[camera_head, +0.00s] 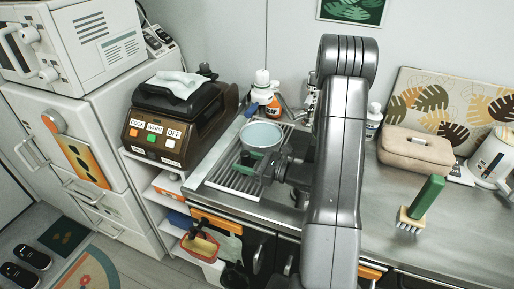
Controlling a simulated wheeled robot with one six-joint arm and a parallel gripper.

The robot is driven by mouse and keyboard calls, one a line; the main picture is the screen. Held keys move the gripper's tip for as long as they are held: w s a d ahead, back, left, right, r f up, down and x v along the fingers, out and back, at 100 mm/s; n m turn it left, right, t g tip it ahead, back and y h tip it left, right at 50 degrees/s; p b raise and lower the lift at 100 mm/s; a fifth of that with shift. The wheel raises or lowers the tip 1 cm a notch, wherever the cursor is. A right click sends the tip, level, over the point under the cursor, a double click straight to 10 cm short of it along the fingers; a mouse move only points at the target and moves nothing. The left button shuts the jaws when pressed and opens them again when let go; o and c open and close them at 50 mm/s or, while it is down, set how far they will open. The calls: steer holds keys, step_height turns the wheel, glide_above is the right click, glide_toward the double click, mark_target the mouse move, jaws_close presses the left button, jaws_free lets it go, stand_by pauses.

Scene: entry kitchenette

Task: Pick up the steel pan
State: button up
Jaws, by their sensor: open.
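A round steel pan (262,136) with a pale bluish inside and a grey rim is on or just above the slatted draining rack (222,176) by the sink. My arm comes in from the front right and bends down towards it. My gripper (272,167) is at the pan's near right side, low beside it, and is open. Its fingertips are small and partly hidden, so I cannot tell whether they touch the pan. A pan handle does not show clearly. My arm hides most of the sink.
A brown cooker (183,119) with a cloth on top stands to the left. Bottles (267,93) stand behind the pan. On the right are a beige case (415,149), a green-handled brush (422,203) and a white kettle (494,160). The front right counter is clear.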

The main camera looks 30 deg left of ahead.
jaws_close()
stand_by(1.4)
